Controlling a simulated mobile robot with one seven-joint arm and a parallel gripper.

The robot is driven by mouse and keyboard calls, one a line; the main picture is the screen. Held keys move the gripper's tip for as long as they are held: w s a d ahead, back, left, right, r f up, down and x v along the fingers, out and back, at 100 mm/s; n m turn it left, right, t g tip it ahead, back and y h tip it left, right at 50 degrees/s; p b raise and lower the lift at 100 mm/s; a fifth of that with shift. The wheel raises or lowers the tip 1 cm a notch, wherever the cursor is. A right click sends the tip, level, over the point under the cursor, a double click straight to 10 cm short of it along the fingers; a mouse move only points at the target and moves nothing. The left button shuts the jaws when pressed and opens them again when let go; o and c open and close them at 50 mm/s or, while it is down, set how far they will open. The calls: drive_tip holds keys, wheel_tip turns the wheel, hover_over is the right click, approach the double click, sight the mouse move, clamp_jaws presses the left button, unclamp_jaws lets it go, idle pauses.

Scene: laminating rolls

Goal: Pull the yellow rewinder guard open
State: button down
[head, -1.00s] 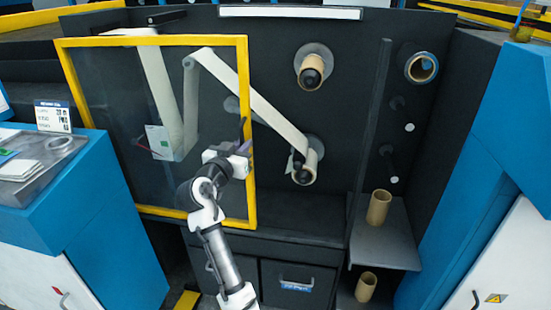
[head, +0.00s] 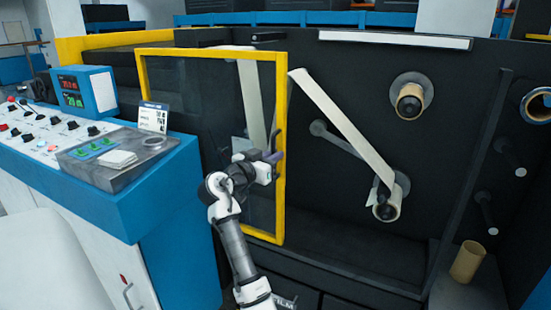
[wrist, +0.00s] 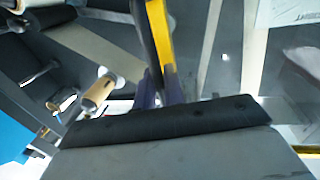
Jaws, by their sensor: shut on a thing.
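The yellow-framed rewinder guard (head: 280,200) has a clear pane and stands swung out from the dark machine face, hinged toward the left. Its dark handle (head: 276,140) is on the right-hand upright of the frame. My gripper (head: 276,158) is at this handle and shut on it. In the wrist view the yellow frame edge (wrist: 160,45) runs down toward my gripper (wrist: 165,95), whose fingers show as purple-dark shapes. The exact grip on the handle is partly hidden there by the gripper body.
A blue control console (head: 160,180) with knobs stands close on the left of the guard. Behind the guard a white web (head: 340,115) runs to a lower roll (head: 388,205). An upper roll core (head: 410,102) sits right. A cardboard core (head: 467,262) stands on a shelf at lower right.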

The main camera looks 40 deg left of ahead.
drive_tip(key=c, duration=1.6)
unclamp_jaws()
drive_tip(key=shift+c, duration=0.2)
drive_tip(key=s+d+b, duration=0.1)
drive_tip(key=s+b, duration=0.1)
drive_tip(key=s, duration=1.1)
drive_tip(key=shift+s, duration=0.35)
drive_tip(key=shift+r, duration=0.1)
